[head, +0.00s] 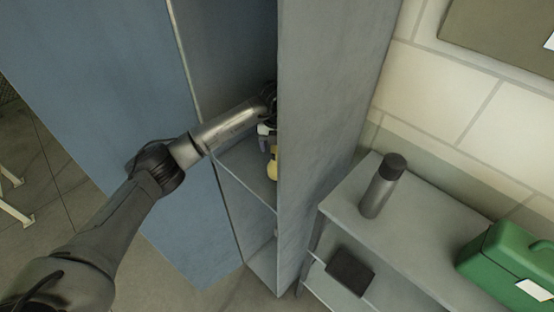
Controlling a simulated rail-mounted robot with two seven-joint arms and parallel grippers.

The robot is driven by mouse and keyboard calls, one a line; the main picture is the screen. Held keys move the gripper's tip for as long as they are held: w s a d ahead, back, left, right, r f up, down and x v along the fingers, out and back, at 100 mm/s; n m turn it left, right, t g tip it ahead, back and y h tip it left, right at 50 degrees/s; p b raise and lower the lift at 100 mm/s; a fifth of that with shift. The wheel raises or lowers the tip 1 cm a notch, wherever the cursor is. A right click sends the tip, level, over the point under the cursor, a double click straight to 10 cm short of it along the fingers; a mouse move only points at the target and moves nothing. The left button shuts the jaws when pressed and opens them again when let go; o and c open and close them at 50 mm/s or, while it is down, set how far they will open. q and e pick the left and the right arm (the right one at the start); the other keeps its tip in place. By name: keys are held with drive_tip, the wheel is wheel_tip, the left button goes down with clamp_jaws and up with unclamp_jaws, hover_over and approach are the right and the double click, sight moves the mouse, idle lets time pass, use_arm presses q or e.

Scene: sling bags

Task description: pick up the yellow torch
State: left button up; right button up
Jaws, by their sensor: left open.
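My left arm reaches into a tall grey-blue cabinet (318,120) from the left. My left gripper (267,140) is inside it, above a shelf, and is open. A small yellow thing (272,169), which looks like the yellow torch, shows just below the gripper. The cabinet's right side panel hides part of the yellow thing and part of the gripper. I cannot tell whether the fingers are around it or touch it. My right gripper is not in view.
The blue cabinet door (130,110) stands at the left. A grey shelf unit (425,228) at the right carries a dark cylindrical flask (379,190) and a green case (508,262). A dark flat box (350,268) lies on its lower shelf.

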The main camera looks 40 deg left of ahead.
use_arm(q)
drive_tip(key=shift+c, duration=0.3)
clamp_jaws()
drive_tip(key=shift+r, duration=0.1)
